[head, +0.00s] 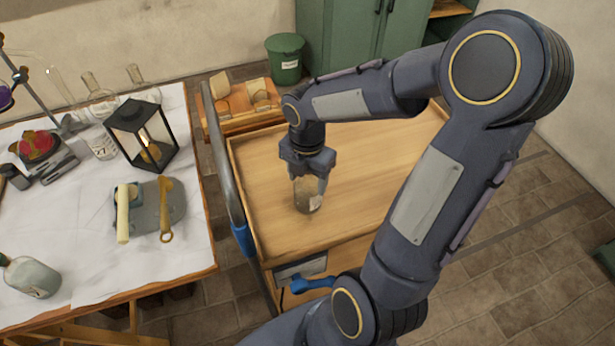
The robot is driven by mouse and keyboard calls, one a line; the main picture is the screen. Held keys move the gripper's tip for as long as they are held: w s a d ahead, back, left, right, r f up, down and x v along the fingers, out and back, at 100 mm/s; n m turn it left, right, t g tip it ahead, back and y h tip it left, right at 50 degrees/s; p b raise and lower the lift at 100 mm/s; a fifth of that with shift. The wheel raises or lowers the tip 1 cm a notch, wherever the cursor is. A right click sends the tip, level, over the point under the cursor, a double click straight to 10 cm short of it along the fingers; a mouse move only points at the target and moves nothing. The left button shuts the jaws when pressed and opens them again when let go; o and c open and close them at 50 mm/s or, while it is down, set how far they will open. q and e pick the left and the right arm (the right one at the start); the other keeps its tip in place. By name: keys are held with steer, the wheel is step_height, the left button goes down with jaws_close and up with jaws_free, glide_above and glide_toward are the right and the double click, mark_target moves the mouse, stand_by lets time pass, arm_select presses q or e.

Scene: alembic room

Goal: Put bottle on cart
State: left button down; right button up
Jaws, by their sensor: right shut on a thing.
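The cart (385,165) has a wooden top with a low rim and stands in the middle of the head view. My right gripper (309,182) points down over the cart's top, left of its middle. It is shut on a clear glass bottle (308,197) with a pale label. The bottle looks upright, its lower end at or just above the cart's top; I cannot tell whether it touches. The fingers hide the bottle's upper part. My left gripper is not in view.
A white-topped table (75,235) on the left holds a black lantern (143,135), several glass flasks and a grey-green bottle (32,276). The cart's metal handle (222,160) runs along its left side. A green bin (286,60) stands behind. Most of the cart's top looks clear.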

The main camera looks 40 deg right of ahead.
steer(key=shift+f, duration=0.1)
steer(key=o, duration=1.6)
steer(key=shift+o, duration=0.2)
